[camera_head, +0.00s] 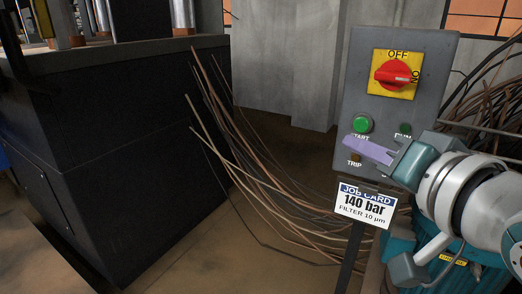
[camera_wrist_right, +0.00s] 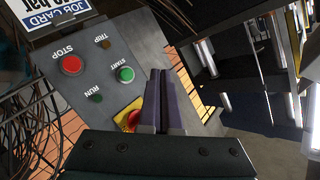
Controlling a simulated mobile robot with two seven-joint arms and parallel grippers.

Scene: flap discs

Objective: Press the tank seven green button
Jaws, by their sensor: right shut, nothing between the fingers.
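A grey control panel (camera_head: 430,75) stands at the right, with a green START button (camera_head: 362,123) on its front. The button also shows in the right wrist view (camera_wrist_right: 125,73), with a red STOP button (camera_wrist_right: 71,64). My right gripper (camera_head: 350,142) is shut and empty, its purple fingers in front of the panel, just below START in the head view. In the wrist view the fingertips (camera_wrist_right: 160,73) lie right of the button, apart from it in the picture; contact cannot be told. My gripper hides STOP in the head view. No tank number is readable. My left gripper is not in view.
A red rotary switch (camera_head: 393,75) on a yellow plate sits above the buttons. A job card (camera_head: 362,206) hangs below them. Loose cables (camera_head: 255,165) spread left of the panel. A large dark cabinet (camera_head: 110,130) fills the left.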

